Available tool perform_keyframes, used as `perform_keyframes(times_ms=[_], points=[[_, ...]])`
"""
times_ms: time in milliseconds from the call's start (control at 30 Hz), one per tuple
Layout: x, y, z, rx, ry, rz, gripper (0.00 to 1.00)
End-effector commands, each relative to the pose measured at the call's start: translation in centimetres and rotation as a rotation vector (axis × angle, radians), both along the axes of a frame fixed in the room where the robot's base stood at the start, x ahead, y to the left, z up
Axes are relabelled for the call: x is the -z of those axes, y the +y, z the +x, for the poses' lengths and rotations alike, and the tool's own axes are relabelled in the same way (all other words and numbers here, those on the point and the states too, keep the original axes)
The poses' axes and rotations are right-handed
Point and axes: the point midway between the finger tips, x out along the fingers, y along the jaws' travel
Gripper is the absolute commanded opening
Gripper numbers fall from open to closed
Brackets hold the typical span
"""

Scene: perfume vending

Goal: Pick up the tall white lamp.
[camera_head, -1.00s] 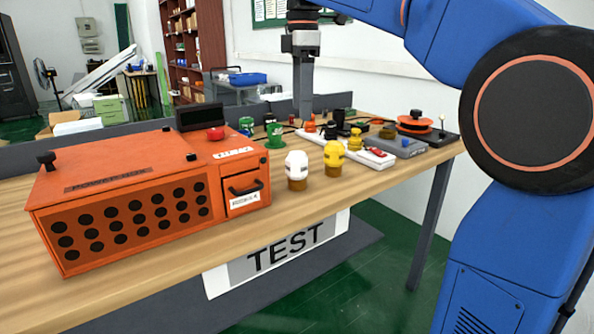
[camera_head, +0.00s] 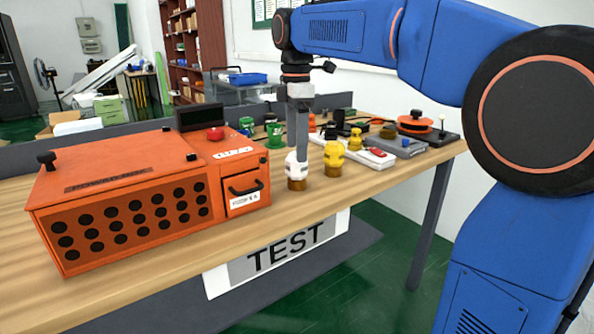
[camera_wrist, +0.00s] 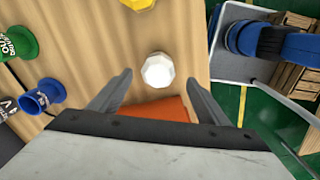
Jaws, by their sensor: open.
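The white lamp (camera_head: 297,172) stands upright on the wooden table, left of a yellow lamp (camera_head: 334,158). It has a white faceted top and a brown base. In the wrist view the white lamp (camera_wrist: 158,70) shows from above as a pale faceted shape. My gripper (camera_head: 303,158) points down at the lamp, and a finger covers part of its top in the head view. In the wrist view my gripper (camera_wrist: 158,78) is open, with its fingertips on either side of the lamp and gaps between them and it. I cannot tell whether anything touches.
An orange power box (camera_head: 130,200) with a red button stands close on the left. Green spools (camera_head: 274,134), a power strip (camera_head: 376,157) and other small items stand behind and to the right. The table's front edge (camera_head: 290,210) is near the lamp.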

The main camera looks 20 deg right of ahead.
Motion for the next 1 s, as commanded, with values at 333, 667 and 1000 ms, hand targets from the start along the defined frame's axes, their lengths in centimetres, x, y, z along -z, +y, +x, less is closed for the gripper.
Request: perform_keyframes(times_ms=[333,667,1000], points=[[2.9,-0.2,0.2,0.001,0.001,0.000,0.70],[5.8,-0.3,0.4,0.000,-0.001,0.000,0.70],[5.8,-0.3,0.4,0.000,-0.001,0.000,0.36]])
